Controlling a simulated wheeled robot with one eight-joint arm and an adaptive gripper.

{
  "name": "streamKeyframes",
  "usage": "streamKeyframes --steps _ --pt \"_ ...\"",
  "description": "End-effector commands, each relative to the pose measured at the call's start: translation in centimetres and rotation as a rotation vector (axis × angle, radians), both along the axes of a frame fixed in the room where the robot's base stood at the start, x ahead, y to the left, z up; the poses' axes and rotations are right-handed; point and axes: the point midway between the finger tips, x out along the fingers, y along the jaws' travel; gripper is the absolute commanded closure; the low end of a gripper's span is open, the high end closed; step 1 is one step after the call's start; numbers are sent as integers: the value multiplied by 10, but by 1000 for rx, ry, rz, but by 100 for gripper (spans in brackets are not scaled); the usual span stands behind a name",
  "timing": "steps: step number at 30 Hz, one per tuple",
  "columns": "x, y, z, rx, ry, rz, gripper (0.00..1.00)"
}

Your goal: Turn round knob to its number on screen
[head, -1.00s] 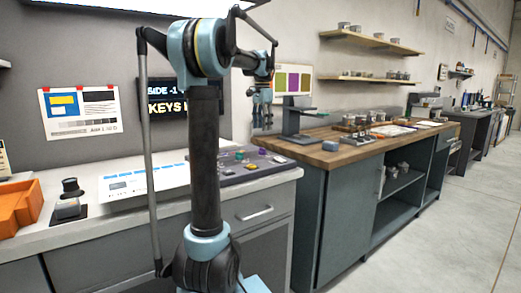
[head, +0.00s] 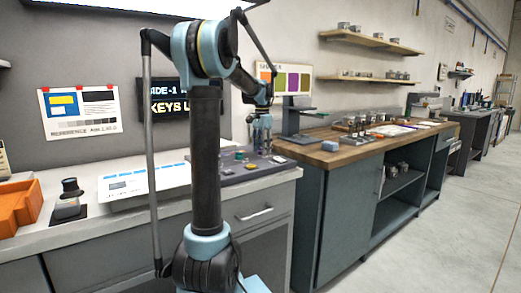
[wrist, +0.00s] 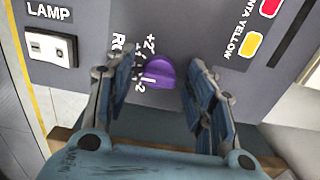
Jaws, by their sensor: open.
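The round purple knob (wrist: 158,74) sits on the dark grey panel (wrist: 90,15), with a white pointer mark and a printed scale showing +2 and -2 beside it. My gripper (wrist: 160,68) is open, with one finger on each side of the knob; I cannot tell whether either touches it. In the head view my gripper (head: 260,133) hangs at the right part of the console (head: 235,173), and I cannot make out the knob there. The dark screen (head: 166,100) on the wall reads "SIDE -1" and "KEYS L", partly hidden by my arm.
A white lamp switch (wrist: 50,48) and red (wrist: 270,7) and yellow (wrist: 250,43) buttons flank the knob. An orange tray (head: 22,205) stands at the left of the bench. A wooden-topped bench (head: 345,150) lies to the right.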

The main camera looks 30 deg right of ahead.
Motion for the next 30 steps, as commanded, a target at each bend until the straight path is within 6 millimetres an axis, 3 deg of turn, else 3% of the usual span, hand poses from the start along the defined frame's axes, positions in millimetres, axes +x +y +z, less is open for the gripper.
streamKeyframes --steps 2,8,20,30 --pt "0 0 0 0 0 0 51" --pt "0 0 0 0 0 0 95" --pt "1 0 0 0 -2 42 95" --pt "2 0 1 0 -3 271 95"
